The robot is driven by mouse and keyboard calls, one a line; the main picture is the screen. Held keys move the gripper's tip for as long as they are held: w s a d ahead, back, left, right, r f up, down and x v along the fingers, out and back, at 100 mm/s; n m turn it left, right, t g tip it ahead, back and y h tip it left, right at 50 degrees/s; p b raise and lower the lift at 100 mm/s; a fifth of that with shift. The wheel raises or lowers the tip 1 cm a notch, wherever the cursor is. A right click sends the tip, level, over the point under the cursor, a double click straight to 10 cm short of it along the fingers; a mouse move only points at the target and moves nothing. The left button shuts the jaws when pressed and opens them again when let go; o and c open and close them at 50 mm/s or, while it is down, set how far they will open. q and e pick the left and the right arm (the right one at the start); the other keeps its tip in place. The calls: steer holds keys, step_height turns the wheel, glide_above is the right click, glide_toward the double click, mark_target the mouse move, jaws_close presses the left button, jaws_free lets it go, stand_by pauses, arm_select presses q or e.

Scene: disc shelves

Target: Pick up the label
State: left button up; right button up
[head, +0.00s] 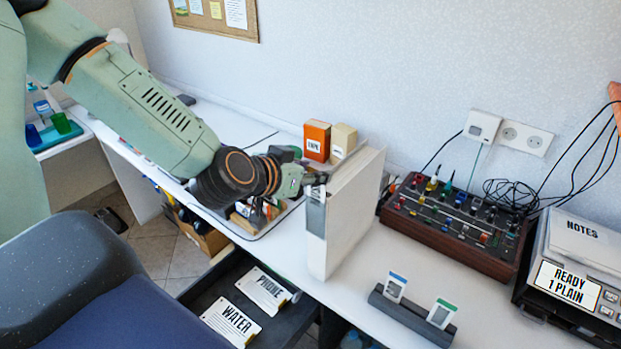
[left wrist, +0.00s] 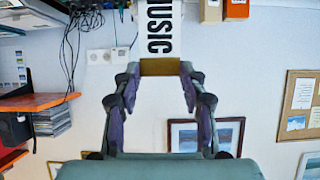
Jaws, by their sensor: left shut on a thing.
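A white label (left wrist: 158,28) with the black word MUSIC shows in the left wrist view, just past my fingertips and cut off by the top edge. Its tan end lies between the fingertips of my left gripper (left wrist: 160,78), which is shut on it. In the head view my left gripper (head: 312,186) comes from the upper left and meets a tall white slab (head: 350,215) over the desk's front edge. The slab's lettering does not show there, and I cannot tell if it touches the desk. My right gripper is out of view.
Labels PHONE (head: 263,291) and WATER (head: 231,323) lie in the open dark drawer (head: 207,286). A dark card holder (head: 410,317) stands at front. A control panel (head: 458,226) and a NOTES device (head: 575,268) are right. Orange (head: 317,140) and tan (head: 343,141) boxes stand behind.

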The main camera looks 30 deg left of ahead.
arm_select(q)
step_height(320, 180, up, 13)
steer(key=p, duration=0.6)
steer(key=shift+f, duration=0.15)
steer(key=shift+d, duration=0.15)
